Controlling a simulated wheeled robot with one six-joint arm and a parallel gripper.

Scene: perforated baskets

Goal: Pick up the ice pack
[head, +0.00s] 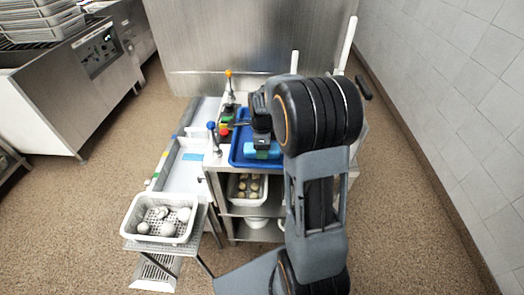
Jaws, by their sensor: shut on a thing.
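The ice pack (262,152) appears as a light blue block in the head view, at the front of the blue tray on the metal cart. My gripper (262,143) points down over it and is shut on it. My arm and the gripper's own body hide much of the pack and the tray's right part. I cannot tell whether the pack still touches the tray.
A white perforated basket (133,226) with several pale round things stands front left. Another basket (233,190) sits on the shelf below.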

